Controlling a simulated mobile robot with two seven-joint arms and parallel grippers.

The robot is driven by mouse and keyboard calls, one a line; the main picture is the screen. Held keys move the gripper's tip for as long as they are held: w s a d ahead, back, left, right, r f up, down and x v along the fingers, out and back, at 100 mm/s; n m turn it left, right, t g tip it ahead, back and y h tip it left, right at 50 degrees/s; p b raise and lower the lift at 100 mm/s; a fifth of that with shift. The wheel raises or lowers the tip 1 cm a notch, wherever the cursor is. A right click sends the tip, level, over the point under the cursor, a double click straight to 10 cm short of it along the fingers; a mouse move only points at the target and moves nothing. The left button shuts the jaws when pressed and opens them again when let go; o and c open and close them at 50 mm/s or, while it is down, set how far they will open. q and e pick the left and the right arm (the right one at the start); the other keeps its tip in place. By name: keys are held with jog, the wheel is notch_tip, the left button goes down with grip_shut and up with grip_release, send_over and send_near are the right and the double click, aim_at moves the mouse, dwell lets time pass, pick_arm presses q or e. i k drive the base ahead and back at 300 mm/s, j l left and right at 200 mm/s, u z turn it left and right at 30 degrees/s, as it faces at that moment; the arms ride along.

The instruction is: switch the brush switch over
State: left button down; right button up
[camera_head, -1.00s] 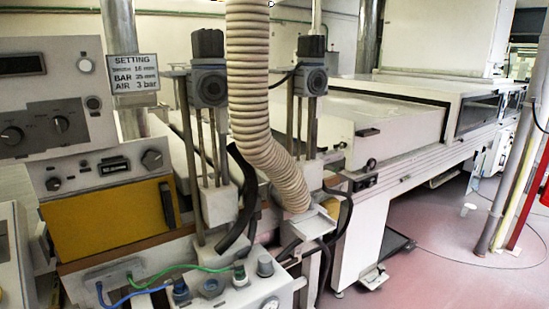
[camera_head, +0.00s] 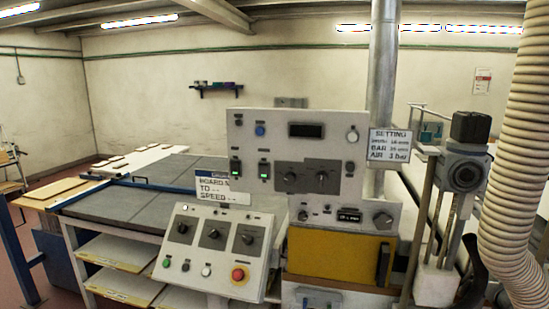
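A grey upright control panel (camera_head: 297,155) stands in the middle of the view, with two green-lit switches (camera_head: 264,171) on its left part, dark knobs and a dark display. Below it to the left is a sloped panel (camera_head: 215,251) with three dark rotary switches (camera_head: 213,236), a row of small buttons and a red emergency button (camera_head: 238,274). The labels are too small to read, so I cannot tell which one is the brush switch or how it is set. Neither gripper is in view.
A yellow door (camera_head: 335,257) lies under the upright panel. A ribbed hose (camera_head: 515,150) and a post with a grey clamp head (camera_head: 464,172) stand on the right. A grey-topped table (camera_head: 130,212) with boards on shelves stands on the left. A setting sign (camera_head: 390,145) hangs beside the panel.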

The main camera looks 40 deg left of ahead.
aim_at(235, 170)
jog(key=u, duration=1.15)
